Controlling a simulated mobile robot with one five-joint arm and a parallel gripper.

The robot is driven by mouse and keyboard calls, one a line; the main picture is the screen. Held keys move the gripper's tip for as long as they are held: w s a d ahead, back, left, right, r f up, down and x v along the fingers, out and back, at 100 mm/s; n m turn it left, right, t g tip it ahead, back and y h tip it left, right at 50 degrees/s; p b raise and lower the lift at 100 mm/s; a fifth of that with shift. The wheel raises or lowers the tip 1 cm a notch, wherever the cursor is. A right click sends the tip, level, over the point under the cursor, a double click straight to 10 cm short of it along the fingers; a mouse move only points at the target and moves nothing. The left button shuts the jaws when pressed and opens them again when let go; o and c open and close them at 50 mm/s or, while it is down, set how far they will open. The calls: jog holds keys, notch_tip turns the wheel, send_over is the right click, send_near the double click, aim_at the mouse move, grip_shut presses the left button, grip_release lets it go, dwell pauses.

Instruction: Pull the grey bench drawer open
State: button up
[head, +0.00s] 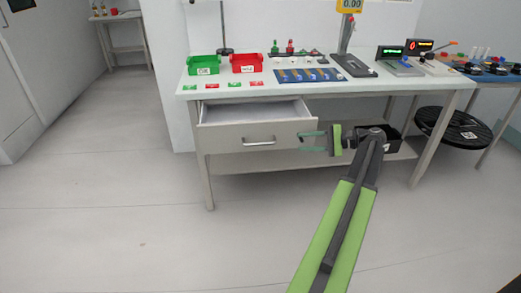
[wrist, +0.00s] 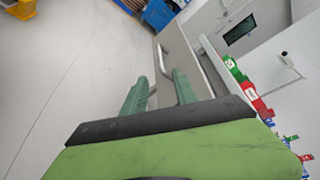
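The grey bench drawer (head: 225,136) stands partly open under the left part of the bench, its empty inside showing behind the front panel. Its bar handle (head: 258,141) sits at the middle of the front. My gripper (head: 304,142) is at the right end of the drawer front, fingers spread and pointing left, with nothing between them in the head view. It is apart from the handle. In the wrist view my gripper (wrist: 159,76) also shows two separated fingers, with a pale bar (wrist: 161,60) beyond the tips. Whether a finger touches the drawer front I cannot tell.
The bench top (head: 370,88) carries a green bin (head: 203,65), a red bin (head: 247,63), a blue tool mat (head: 309,76) and small devices. A black round disc (head: 449,126) is at right. The floor at left is clear.

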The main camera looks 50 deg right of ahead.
aim_at(265, 144)
jog(key=b+x, duration=0.3)
jog(key=x, duration=1.4)
jog(key=shift+w+a+f+b, duration=0.1)
jog(key=shift+b, duration=0.2)
grip_shut()
dwell(0.4)
